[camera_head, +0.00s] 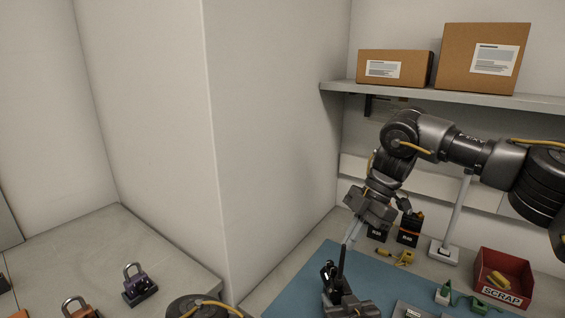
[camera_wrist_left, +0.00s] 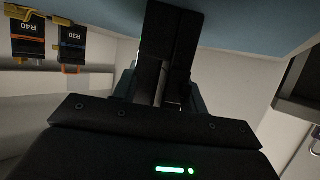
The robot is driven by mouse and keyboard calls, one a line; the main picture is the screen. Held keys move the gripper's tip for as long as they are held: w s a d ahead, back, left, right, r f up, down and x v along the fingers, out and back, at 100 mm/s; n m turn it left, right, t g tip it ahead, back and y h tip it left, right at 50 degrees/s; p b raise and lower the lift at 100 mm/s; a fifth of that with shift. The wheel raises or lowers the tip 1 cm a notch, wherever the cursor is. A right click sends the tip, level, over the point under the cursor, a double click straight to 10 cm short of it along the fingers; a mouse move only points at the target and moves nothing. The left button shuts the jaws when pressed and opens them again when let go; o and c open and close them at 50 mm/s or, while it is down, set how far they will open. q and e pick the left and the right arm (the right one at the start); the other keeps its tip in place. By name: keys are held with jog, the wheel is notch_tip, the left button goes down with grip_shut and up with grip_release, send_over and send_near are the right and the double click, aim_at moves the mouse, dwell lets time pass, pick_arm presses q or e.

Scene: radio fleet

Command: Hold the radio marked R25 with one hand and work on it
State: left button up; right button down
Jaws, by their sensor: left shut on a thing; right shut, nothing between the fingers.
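A black radio (camera_head: 329,272) with an upright antenna stands in my left gripper (camera_head: 345,298), above the blue mat. Its marking is not readable, so I cannot confirm R25. My left gripper is shut on it; in the left wrist view, a dark shape (camera_wrist_left: 168,50) fills the space at the fingers, with a green glow beside it. My right gripper (camera_head: 351,238) is shut and empty, its fingers pointing down just above the radio, near the antenna. I cannot tell if they touch it.
Two radios stand at the back; the left wrist view reads R40 (camera_wrist_left: 28,40) and R30 (camera_wrist_left: 71,46). A yellow item (camera_head: 401,257), green items (camera_head: 444,292) and a red SCRAP bin (camera_head: 500,292) lie right. Padlock-shaped things (camera_head: 138,284) stand left, beyond a wall corner.

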aim_at(334, 271)
pick_arm(q)
jog(key=o, duration=1.5)
jog(key=shift+c, duration=0.2)
notch_tip(334, 271, up, 10)
jog(key=shift+r, duration=0.15)
